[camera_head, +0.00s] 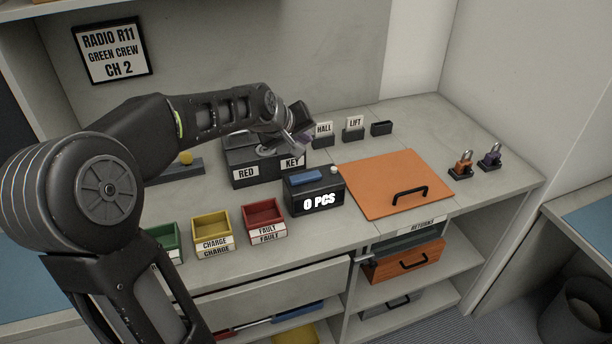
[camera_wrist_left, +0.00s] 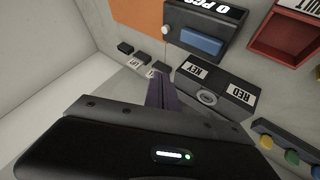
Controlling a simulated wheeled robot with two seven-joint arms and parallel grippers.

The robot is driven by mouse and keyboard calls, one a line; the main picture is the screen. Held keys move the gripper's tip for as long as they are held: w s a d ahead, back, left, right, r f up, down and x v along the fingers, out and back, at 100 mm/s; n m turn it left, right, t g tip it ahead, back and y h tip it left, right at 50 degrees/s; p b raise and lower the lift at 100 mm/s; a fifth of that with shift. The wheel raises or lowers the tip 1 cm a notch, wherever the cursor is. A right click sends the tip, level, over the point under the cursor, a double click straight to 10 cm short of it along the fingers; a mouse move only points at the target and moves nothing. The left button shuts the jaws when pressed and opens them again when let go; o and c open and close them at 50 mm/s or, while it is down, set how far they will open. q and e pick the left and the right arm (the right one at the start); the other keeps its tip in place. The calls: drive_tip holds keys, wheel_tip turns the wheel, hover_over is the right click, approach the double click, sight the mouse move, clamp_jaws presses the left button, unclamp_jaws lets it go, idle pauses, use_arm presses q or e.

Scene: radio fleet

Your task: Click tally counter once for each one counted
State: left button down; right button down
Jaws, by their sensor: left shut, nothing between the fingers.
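The tally counter (camera_head: 314,192) is a black box on the desk with a blue button (camera_head: 307,177) on top and a display reading "0 PCS". It also shows in the left wrist view (camera_wrist_left: 205,38), upside down, with its blue button (camera_wrist_left: 201,41) clear. My left gripper (camera_head: 301,140) is above the desk behind the counter, over the right end of the box labelled RED and KEY (camera_head: 266,169). Its fingers are shut and empty, and apart from the counter. In the left wrist view the fingers point toward the desk. My right gripper is in neither view.
Green, yellow CHARGE (camera_head: 213,240) and red FAULT (camera_head: 266,224) bins stand left of the counter. An orange panel with a black handle (camera_head: 396,184) lies to its right. HALL (camera_head: 323,136) and LIFT (camera_head: 354,129) holders stand behind. Two padlocks (camera_head: 463,167) stand far right.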

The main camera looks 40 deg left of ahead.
sight(304, 178)
use_arm(q)
drive_tip(key=shift+s+f+b, duration=0.1)
drive_tip(key=shift+f+b, duration=3.15)
drive_tip(key=shift+f, duration=0.95)
drive_tip(key=shift+f, duration=0.15)
drive_tip(key=shift+f+b, duration=0.3)
drive_tip(key=shift+b, duration=0.1)
drive_tip(key=shift+f+b, duration=0.45)
drive_tip(key=shift+f, duration=0.05)
drive_tip(key=shift+r+p, duration=0.75)
drive_tip(key=shift+r, duration=0.2)
drive_tip(key=shift+r+p, duration=1.9)
drive_tip(key=shift+r, duration=0.65)
